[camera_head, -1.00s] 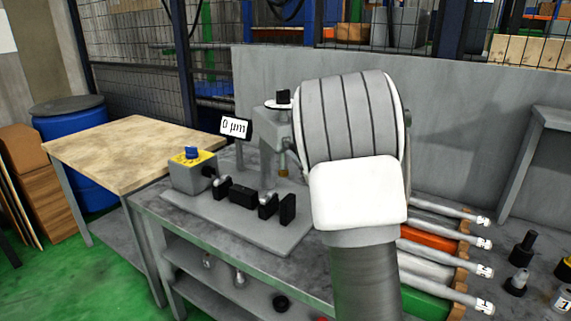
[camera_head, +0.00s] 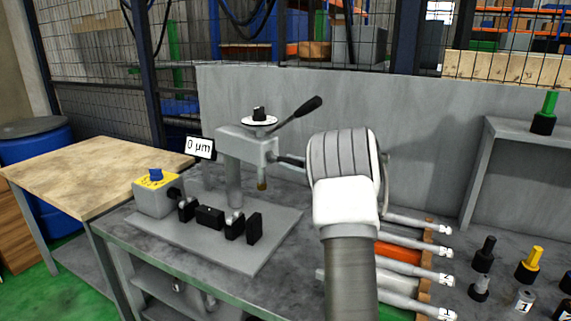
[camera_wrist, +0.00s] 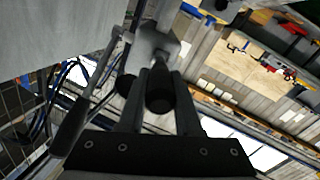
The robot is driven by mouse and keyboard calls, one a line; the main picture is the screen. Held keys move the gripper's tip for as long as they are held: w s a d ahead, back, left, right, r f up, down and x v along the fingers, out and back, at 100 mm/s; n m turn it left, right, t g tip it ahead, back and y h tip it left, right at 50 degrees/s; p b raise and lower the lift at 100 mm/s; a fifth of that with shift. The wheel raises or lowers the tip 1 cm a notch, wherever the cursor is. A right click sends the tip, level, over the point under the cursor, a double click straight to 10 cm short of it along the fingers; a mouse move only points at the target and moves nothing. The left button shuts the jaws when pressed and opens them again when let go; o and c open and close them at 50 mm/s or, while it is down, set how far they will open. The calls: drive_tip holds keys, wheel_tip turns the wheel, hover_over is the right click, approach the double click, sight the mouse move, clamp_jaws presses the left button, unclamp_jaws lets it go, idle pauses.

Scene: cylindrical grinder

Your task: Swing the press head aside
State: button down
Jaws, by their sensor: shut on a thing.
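The press head (camera_head: 246,144) is a grey block on a round column (camera_head: 234,185), with a white disc and black knob on top and a brass tip beneath. A lever with a long black handle (camera_head: 306,108) points up and right from it. A short handle (camera_head: 290,161) reaches from the head's right side toward my arm. In the wrist view, my gripper (camera_wrist: 160,88) is shut on the dark rounded end of this handle (camera_wrist: 160,98). The grey press head (camera_wrist: 150,45) shows just beyond. In the head view my wrist hides the fingers.
A control box (camera_head: 156,193) and several black blocks (camera_head: 210,217) sit on the base plate (camera_head: 262,245) below the head. A "0 µm" display (camera_head: 199,147) stands left of it. Rods in a rack (camera_head: 429,262), loose tools (camera_head: 530,263) and a shelf (camera_head: 527,126) lie right.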

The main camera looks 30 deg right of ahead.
drive_tip(key=shift+r, duration=0.1)
drive_tip(key=c, duration=0.6)
unclamp_jaws()
drive_tip(key=shift+w, duration=0.1)
drive_tip(key=v, duration=1.7)
drive_tip(key=shift+s+p, duration=0.2)
drive_tip(key=shift+p, duration=0.15)
drive_tip(key=shift+d, duration=0.15)
